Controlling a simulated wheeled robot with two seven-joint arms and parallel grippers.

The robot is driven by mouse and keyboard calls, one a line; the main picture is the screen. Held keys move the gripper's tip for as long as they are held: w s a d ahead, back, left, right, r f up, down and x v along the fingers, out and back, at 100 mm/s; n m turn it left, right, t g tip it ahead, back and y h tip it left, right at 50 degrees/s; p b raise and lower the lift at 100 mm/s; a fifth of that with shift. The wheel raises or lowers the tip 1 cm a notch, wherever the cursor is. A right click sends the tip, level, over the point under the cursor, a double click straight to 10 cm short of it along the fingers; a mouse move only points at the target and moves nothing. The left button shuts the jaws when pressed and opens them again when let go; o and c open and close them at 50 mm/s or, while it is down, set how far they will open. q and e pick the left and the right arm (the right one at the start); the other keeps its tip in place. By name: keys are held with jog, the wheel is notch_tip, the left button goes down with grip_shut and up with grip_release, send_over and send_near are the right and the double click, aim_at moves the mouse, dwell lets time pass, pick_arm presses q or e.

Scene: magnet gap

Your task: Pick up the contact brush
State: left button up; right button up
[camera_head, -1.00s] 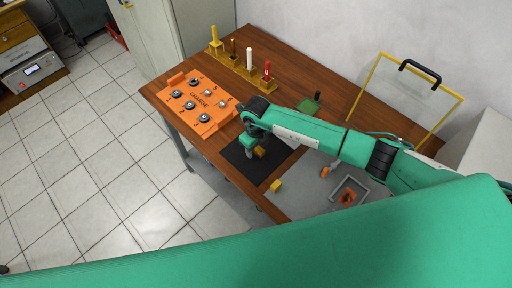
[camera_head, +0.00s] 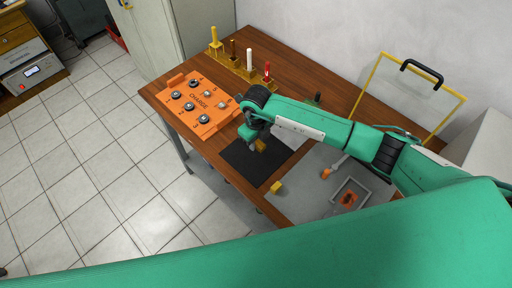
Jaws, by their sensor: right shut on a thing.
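My right gripper (camera_head: 251,142) hangs over the black mat (camera_head: 245,165) near the table's front edge. It is shut on a small yellow-brown piece (camera_head: 261,146), which I take to be the contact brush. Its shape is partly hidden by the gripper, and the fingertips are too small to see clearly. The held piece appears just above the mat; the exact gap cannot be told. My left gripper is not in view.
An orange panel (camera_head: 199,100) with several round fittings lies to the left. A yellow rack (camera_head: 236,67) with upright sticks stands behind it. A yellow block (camera_head: 277,187), an orange-tipped tool (camera_head: 326,173) and a grey tray (camera_head: 363,186) lie right. A yellow-framed clear screen (camera_head: 452,93) stands at the back.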

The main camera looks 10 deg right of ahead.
notch_tip(320, 180, up, 16)
jog(key=b, duration=0.3)
jog(key=shift+f+b, duration=0.15)
jog(key=shift+b, duration=0.15)
jog(key=shift+o, duration=0.5)
